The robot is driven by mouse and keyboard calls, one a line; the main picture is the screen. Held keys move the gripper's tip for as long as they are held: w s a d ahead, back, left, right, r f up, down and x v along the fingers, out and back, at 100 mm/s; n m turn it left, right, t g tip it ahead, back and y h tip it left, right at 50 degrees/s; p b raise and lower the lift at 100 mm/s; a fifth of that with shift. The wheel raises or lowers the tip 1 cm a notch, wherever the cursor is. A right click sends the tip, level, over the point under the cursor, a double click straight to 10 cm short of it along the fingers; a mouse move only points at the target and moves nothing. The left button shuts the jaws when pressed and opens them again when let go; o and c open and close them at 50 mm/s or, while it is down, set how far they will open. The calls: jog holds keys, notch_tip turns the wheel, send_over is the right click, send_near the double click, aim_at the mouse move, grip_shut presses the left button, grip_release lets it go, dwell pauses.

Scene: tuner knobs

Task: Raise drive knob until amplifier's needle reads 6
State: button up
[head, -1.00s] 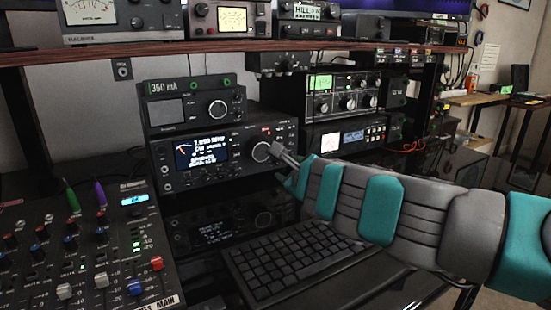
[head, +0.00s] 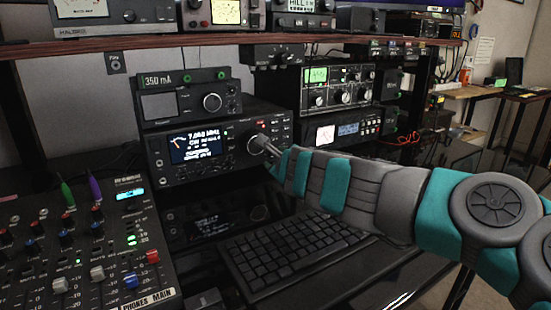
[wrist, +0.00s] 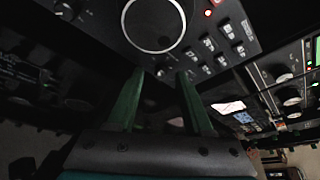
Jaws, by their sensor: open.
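The radio (head: 215,165) has a lit screen with a small meter arc and a large round knob (head: 256,145). The same kind of large knob with a pale ring (wrist: 153,22) fills the top of the wrist view. My gripper (head: 268,150) is at the radio's right side and partly overlaps its knob in the head view. In the wrist view my gripper (wrist: 161,75) has two green fingers apart with nothing between them, below the knob. A unit with a white needle meter (head: 325,134) stands to the right. Its reading is too small to tell. I cannot make out which knob is marked drive.
A 350 mA box (head: 187,98) sits on the radio. A unit with a green meter and several knobs (head: 337,88) is right of it. A keyboard (head: 290,255) lies below my arm. A mixer (head: 90,250) is at the left. A shelf (head: 190,40) runs overhead.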

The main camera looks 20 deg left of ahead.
grip_shut()
dwell(0.3)
jog(key=shift+r, duration=0.1)
jog(key=m+p, duration=0.1)
jog(key=p, duration=0.2)
jog(key=shift+r+g, duration=0.3)
jog(key=shift+r, duration=0.05)
jog(key=shift+w+m+g+p, duration=0.1)
jog(key=shift+m+g+p, duration=0.25)
jog(key=shift+p, duration=0.3)
jog(key=shift+d+f+m+g+y, duration=0.1)
jog(key=shift+f+m+g+y, duration=0.15)
jog(key=shift+f+m+y, duration=0.25)
jog(key=shift+r+m, duration=0.15)
jog(key=shift+m, duration=0.1)
